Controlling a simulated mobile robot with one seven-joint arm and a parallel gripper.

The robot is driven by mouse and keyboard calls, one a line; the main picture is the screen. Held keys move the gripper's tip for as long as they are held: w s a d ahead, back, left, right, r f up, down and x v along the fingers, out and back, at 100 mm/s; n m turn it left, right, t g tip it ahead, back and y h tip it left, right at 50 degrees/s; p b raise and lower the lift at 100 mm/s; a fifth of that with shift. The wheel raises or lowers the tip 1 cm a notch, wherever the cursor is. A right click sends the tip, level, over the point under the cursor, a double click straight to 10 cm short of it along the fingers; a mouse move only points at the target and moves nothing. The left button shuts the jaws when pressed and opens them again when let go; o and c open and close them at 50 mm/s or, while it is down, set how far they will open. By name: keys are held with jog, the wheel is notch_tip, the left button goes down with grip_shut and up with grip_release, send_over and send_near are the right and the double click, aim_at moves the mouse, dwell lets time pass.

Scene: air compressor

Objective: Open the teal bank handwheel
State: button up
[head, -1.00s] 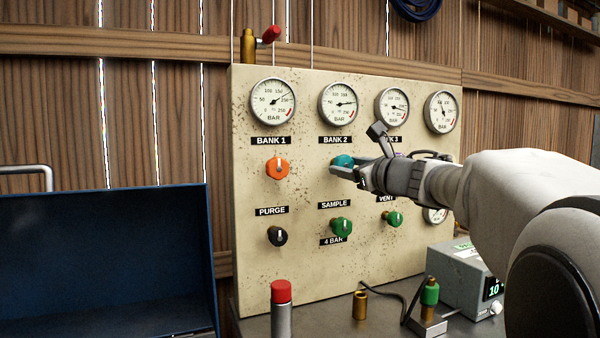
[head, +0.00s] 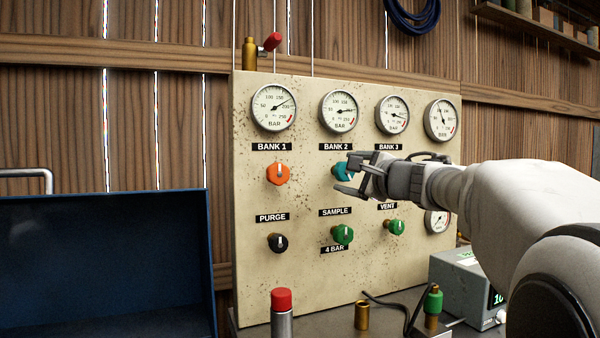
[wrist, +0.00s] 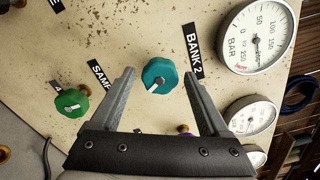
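The teal handwheel (head: 340,171) sits on the cream panel under the BANK 2 label, partly hidden by my gripper in the head view. In the wrist view the teal handwheel (wrist: 158,72) shows whole, with a white mark at its lower-left edge. My gripper (head: 346,175) is open in front of it. In the wrist view the fingers of my gripper (wrist: 161,75) stand apart on either side of the handwheel, with visible gaps. Neither finger appears to touch it.
An orange knob (head: 277,174) is to the left, a green knob (head: 342,234) below, and a purple knob (wrist: 184,129) close by my gripper. Gauges (head: 339,111) line the panel top. A blue case (head: 105,265) stands left. A red-capped cylinder (head: 281,312) stands in front.

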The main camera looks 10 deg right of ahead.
jog(key=s+d, duration=0.1)
jog(key=s, duration=0.5)
dwell(0.3)
dwell(0.4)
